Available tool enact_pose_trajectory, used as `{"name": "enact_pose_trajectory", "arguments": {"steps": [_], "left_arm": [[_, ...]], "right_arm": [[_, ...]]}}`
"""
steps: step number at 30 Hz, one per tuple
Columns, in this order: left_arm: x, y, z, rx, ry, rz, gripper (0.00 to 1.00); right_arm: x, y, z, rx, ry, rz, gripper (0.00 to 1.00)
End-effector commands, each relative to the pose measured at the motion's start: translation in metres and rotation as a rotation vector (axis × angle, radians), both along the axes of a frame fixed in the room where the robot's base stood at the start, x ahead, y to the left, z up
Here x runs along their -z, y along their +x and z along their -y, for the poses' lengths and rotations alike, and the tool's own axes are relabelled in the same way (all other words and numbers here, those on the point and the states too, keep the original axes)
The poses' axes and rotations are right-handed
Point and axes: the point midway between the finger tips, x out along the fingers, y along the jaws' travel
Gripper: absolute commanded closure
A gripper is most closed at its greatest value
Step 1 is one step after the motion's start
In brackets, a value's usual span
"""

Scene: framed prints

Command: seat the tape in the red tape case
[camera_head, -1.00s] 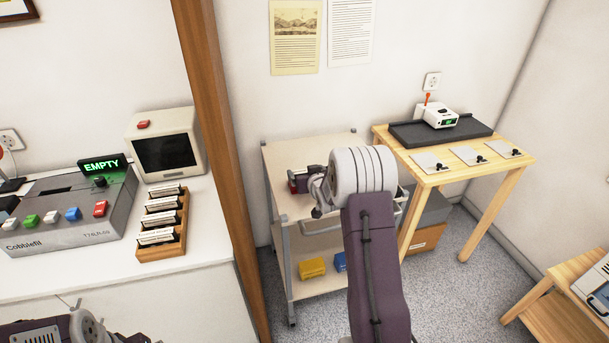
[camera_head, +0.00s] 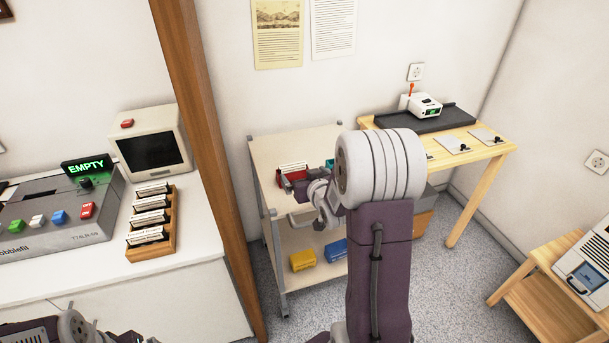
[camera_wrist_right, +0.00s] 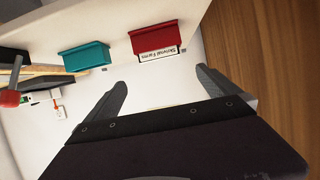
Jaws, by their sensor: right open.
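The red tape case (camera_head: 289,175) stands on the top of the pale cart, and it also shows in the right wrist view (camera_wrist_right: 155,36). A tape with a white label (camera_wrist_right: 159,54) is in it, its labelled edge showing along the case's opening; I cannot tell how deep it sits. My right gripper (camera_wrist_right: 162,82) is open and empty, with its fingers apart from the case. In the head view its arm hides part of the cart top. Only part of my left arm shows at the bottom left; its gripper is out of view.
A teal case (camera_wrist_right: 83,60) stands beside the red one. Yellow (camera_head: 303,260) and blue (camera_head: 336,250) cases lie on the cart's lower shelf. A wooden post (camera_head: 205,150) is left of the cart (camera_head: 268,150). A wooden table (camera_head: 480,160) stands to the right.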

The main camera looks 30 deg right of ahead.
Motion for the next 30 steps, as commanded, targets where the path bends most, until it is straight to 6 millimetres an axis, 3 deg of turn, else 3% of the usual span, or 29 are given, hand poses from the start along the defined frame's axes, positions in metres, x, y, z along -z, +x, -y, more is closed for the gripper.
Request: {"name": "enact_pose_trajectory", "arguments": {"steps": [8, 11, 14, 18, 22, 25, 30], "left_arm": [[0.0, 0.0, 0.0, 0.0, 0.0, 0.0, 0.0], [0.0, 0.0, 0.0, 0.0, 0.0, 0.0, 0.0], [0.0, 0.0, 0.0, 0.0, 0.0, 0.0, 0.0], [0.0, 0.0, 0.0, 0.0, 0.0, 0.0, 0.0], [0.0, 0.0, 0.0, 0.0, 0.0, 0.0, 0.0], [0.0, 0.0, 0.0, 0.0, 0.0, 0.0, 0.0], [0.0, 0.0, 0.0, 0.0, 0.0, 0.0, 0.0]], "right_arm": [[-0.001, -0.003, -0.001, -0.001, 0.001, -0.001, 0.0], [0.012, -0.01, -0.016, -0.013, 0.014, -0.079, 0.0], [0.047, -0.042, -0.06, -0.05, 0.055, -0.317, 0.0], [0.088, -0.126, -0.126, -0.126, 0.113, -0.712, 0.0], [0.099, -0.195, -0.162, -0.186, 0.144, -0.966, 0.0], [0.1, -0.22, -0.173, -0.206, 0.154, -1.053, 0.0], [0.1, -0.224, -0.173, -0.206, 0.158, -1.068, 0.0]]}}
